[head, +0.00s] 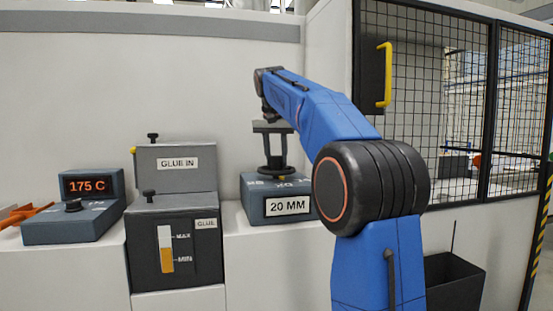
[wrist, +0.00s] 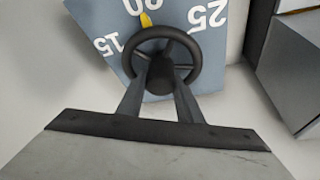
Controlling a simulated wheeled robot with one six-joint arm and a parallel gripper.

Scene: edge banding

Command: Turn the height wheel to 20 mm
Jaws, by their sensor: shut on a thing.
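The height wheel (wrist: 189,48) is a black spoked handwheel on a blue-grey box (head: 253,207). The box carries a front label reading 20 MM (head: 287,206). In the wrist view, the dial face shows 15, 20 and 25, and a yellow pointer (wrist: 146,20) at the wheel's rim sits at the 20, which is partly cut off by the frame edge. My gripper (wrist: 160,88) reaches down from above and is shut on the wheel's central hub. In the head view my gripper (head: 273,150) stands over the wheel, which shows only edge-on.
A control box (head: 72,225) reading 175 C is further left. A mesh guard door (head: 425,90) and a dark bin (head: 455,285) are at right.

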